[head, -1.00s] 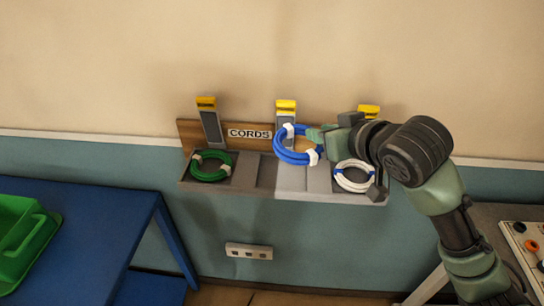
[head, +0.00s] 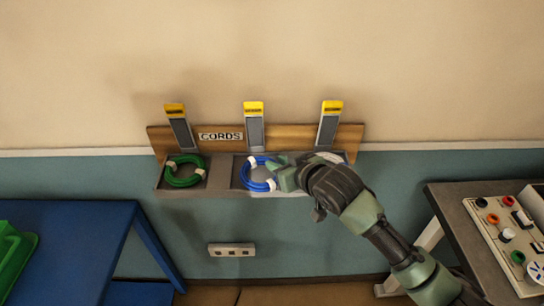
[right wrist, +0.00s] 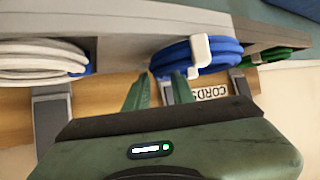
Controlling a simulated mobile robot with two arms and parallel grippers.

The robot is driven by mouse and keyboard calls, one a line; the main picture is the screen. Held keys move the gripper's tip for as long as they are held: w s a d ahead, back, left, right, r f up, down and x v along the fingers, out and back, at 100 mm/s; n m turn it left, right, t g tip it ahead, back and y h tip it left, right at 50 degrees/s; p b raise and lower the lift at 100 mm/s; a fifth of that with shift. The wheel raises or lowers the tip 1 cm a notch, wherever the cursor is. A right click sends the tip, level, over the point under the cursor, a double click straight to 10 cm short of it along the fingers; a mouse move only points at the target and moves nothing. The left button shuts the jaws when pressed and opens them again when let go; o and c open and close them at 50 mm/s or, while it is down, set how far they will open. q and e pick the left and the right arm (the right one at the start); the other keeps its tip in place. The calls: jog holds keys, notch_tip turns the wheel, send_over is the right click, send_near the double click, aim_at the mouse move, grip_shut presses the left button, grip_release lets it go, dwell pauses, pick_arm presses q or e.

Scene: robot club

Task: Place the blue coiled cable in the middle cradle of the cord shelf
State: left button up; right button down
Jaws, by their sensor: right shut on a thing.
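The blue coiled cable (head: 247,174) with white ties is at the middle cradle of the cord shelf (head: 225,190), below the middle post. My right gripper (head: 279,172) is shut on its right side. In the right wrist view, the blue cable (right wrist: 200,65) is just beyond my right gripper's fingertips (right wrist: 160,82), level with the shelf trays. I cannot tell whether it rests on the cradle floor. The right part of the middle cradle is hidden by my gripper. My left gripper is not in view.
A green coil (head: 184,181) lies in the left cradle. A white coil (right wrist: 38,60) lies in the right cradle, mostly hidden by my arm in the head view. A blue table (head: 65,245) stands at left; a table with a panel (head: 512,235) stands at right.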

aim_at(273, 160)
jog(key=w+a, duration=0.1)
jog(key=w+p, duration=0.1)
jog(key=w, duration=0.1)
jog(key=shift+a+r, duration=0.1)
jog(key=shift+a, duration=0.25)
jog(key=shift+f+p, duration=0.35)
jog(key=shift+f, duration=0.4)
jog(key=c, duration=1.4)
grip_release()
jog(key=shift+c, duration=0.2)
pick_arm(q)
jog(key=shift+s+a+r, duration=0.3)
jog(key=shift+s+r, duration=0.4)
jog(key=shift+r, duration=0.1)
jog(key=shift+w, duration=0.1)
pick_arm(e)
jog(key=shift+s+d+r, duration=0.15)
jog(key=shift+s+d, duration=0.05)
jog(key=shift+s, duration=0.15)
pick_arm(q)
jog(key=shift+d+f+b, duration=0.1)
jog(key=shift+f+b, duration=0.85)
jog(key=shift+b, duration=0.1)
pick_arm(e)
jog(key=v, duration=1.1)
